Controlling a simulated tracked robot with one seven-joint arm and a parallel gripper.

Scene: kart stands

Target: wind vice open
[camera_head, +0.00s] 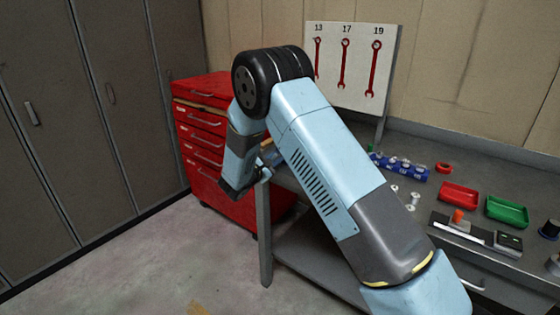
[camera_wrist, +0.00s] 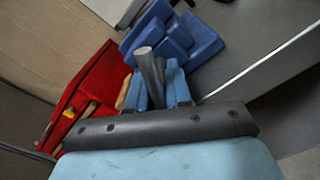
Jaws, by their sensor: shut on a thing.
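The blue vice (camera_wrist: 200,40) sits at the top of the wrist view. In the head view only a small blue part of it (camera_head: 274,157) shows at the bench's left end, behind my arm. A grey metal bar (camera_wrist: 148,62), seemingly the vice's handle, stands between the two light blue fingers of my gripper (camera_wrist: 163,86). The fingers are shut on this bar. In the head view my gripper (camera_head: 264,174) is by the bench's left edge, and its hold is too small to make out. The vice's jaw gap cannot be told.
Red (camera_head: 459,196) and green (camera_head: 507,211) trays lie on the bench's right. A wrench board (camera_head: 350,65) stands behind. The floor (camera_head: 180,265) in front is clear.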

